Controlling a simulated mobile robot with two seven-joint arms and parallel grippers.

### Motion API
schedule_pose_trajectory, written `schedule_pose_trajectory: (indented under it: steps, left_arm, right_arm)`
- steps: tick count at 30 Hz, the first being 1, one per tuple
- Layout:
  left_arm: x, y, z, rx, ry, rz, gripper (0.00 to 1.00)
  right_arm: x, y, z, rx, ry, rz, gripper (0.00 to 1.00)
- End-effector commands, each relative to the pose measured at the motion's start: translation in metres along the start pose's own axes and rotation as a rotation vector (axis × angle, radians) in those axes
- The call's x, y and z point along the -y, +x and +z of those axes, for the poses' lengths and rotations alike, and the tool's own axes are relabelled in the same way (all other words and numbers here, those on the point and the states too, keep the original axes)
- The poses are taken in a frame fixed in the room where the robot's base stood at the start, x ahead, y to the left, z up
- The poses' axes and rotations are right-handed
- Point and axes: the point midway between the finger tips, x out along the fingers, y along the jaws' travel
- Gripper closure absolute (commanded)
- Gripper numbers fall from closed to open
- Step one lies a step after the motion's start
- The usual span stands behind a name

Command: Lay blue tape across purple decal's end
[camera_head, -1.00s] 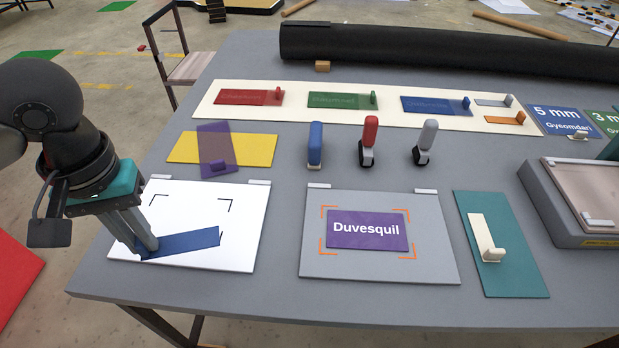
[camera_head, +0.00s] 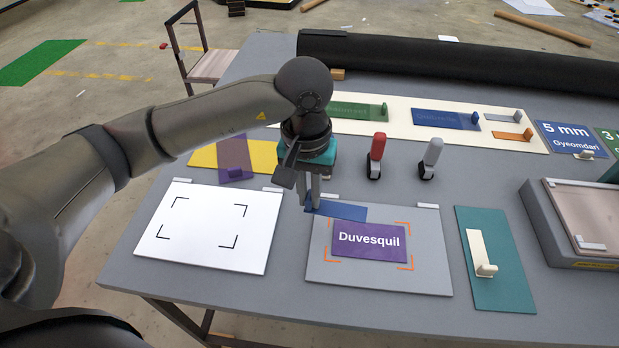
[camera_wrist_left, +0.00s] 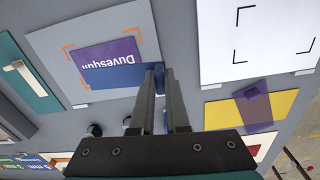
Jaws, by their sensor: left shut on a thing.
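The purple decal (camera_head: 370,242) with white "Duvesquil" lettering lies on the grey board (camera_head: 432,270) inside orange corner marks. My left gripper (camera_head: 313,208) is shut on the blue tape (camera_head: 345,211), at the tape's left end, over the board's upper left part. In the left wrist view the blue tape (camera_wrist_left: 112,77) stretches out from the fingers (camera_wrist_left: 163,92) and covers part of the purple decal (camera_wrist_left: 115,50). In the head view the tape appears just above the decal's upper edge. I cannot tell whether it touches the board. My right gripper is not in view.
The white board (camera_head: 205,228) with black corner marks is bare, left of the grey board. Red (camera_head: 377,148) and light grey (camera_head: 431,152) upright tools stand behind. A teal board (camera_head: 500,285) with a cream strip lies to the right.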

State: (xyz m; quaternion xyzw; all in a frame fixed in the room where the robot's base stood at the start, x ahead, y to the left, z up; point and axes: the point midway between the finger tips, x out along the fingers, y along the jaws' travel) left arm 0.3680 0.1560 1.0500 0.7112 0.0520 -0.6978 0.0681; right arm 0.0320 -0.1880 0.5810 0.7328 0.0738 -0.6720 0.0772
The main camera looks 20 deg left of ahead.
Motion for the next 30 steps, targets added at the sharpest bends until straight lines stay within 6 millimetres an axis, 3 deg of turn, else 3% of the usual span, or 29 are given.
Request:
schedule_pose_trajectory:
  steps: [1,3,9,22,30]
  left_arm:
    - [0.002,-0.002,0.000,0.011,-0.025,-0.002,1.00]
    - [0.005,0.003,-0.002,0.013,-0.056,-0.009,1.00]
    - [0.013,0.013,-0.004,0.017,-0.106,-0.024,1.00]
    - [0.014,0.016,-0.004,0.014,-0.111,-0.026,1.00]
    - [0.014,0.033,-0.003,0.016,-0.110,-0.026,1.00]
  right_arm:
    - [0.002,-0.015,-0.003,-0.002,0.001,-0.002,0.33]
    - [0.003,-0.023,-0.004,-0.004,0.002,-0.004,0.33]
    - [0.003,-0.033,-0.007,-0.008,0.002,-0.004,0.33]
    - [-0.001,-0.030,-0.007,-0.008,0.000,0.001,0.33]
    - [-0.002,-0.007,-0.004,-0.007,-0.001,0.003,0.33]
